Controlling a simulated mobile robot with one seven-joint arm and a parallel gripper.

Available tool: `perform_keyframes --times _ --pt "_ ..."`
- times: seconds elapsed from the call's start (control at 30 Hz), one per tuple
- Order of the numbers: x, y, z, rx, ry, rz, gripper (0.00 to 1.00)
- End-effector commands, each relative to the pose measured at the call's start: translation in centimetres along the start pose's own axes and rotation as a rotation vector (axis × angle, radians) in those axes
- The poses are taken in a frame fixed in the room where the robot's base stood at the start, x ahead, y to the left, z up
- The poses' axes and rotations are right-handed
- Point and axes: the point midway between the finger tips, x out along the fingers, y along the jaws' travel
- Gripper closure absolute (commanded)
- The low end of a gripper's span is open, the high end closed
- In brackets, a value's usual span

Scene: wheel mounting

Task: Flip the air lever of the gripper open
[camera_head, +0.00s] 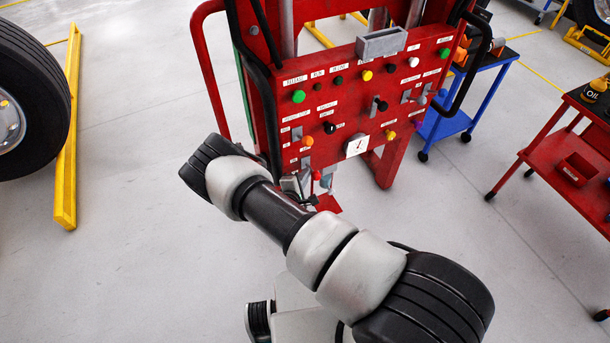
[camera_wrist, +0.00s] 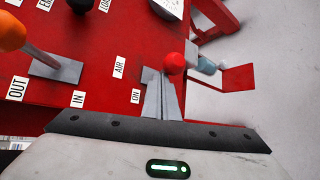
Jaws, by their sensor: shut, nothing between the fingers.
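The red machine panel (camera_head: 340,100) stands upright in front of me. The air lever has a red ball knob (camera_wrist: 174,63) and sits near the AIR label (camera_wrist: 119,67) and the ON label (camera_wrist: 136,96) in the wrist view. A small red knob also shows in the head view (camera_head: 317,175), low on the panel. My gripper (camera_wrist: 160,76) is shut, with its fingertips right beside the red knob. I cannot tell whether they touch it. In the head view my arm partly hides the gripper.
An orange-knobbed lever (camera_wrist: 12,34) is at the left, by the OUT and IN labels. A white gauge (camera_head: 356,146) is on the panel's lower edge. A blue cart (camera_head: 450,122) and a red cart (camera_head: 570,165) stand right, a large tyre (camera_head: 45,95) left. The floor between is clear.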

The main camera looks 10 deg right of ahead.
Motion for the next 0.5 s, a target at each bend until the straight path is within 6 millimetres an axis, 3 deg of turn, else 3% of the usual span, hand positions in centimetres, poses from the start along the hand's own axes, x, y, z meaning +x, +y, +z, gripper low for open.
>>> perform_keyframes --times 0.5 --pt "-0.34 0.82 0.3 0.0 0.0 0.0 1.0"
